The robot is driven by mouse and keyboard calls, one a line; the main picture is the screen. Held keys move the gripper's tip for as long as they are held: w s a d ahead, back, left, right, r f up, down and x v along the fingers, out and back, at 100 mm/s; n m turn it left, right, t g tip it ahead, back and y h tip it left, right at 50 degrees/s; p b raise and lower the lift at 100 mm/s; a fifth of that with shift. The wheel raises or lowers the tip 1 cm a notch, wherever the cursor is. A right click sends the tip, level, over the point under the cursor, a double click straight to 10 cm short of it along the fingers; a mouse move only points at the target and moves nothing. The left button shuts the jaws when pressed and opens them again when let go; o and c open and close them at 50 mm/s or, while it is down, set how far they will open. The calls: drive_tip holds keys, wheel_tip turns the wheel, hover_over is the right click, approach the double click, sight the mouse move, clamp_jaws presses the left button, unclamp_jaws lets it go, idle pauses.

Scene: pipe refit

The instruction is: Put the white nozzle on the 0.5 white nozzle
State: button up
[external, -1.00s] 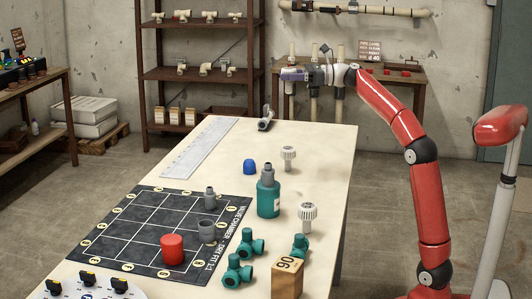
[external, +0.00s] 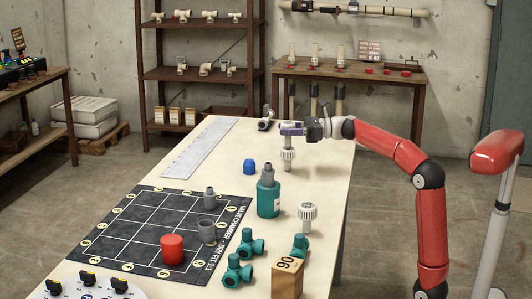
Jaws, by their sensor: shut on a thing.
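My gripper (external: 291,129) is at the far right part of the table, pointing left. It is shut on a small pale piece, apparently the white nozzle (external: 288,142), which shows just below the fingers. Directly under it stands a white nozzle with a ribbed collar (external: 288,155), upright on the table. The two look in line and very close; I cannot tell whether they touch. Another white ribbed nozzle (external: 307,212) stands nearer the front right edge. No size marking on either standing nozzle is readable.
Teal fittings (external: 238,272) and a wooden block marked 90 (external: 287,279) are at the front. A dark grid mat (external: 130,220) holds a red cylinder (external: 172,249) and grey parts.

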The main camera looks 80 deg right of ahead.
drive_tip(key=shift+f, duration=0.1)
drive_tip(key=o, duration=1)
drive_tip(key=shift+f, duration=0.15)
drive_tip(key=shift+r, duration=0.3)
drive_tip(key=v, duration=1.2)
drive_tip(key=shift+f, duration=0.1)
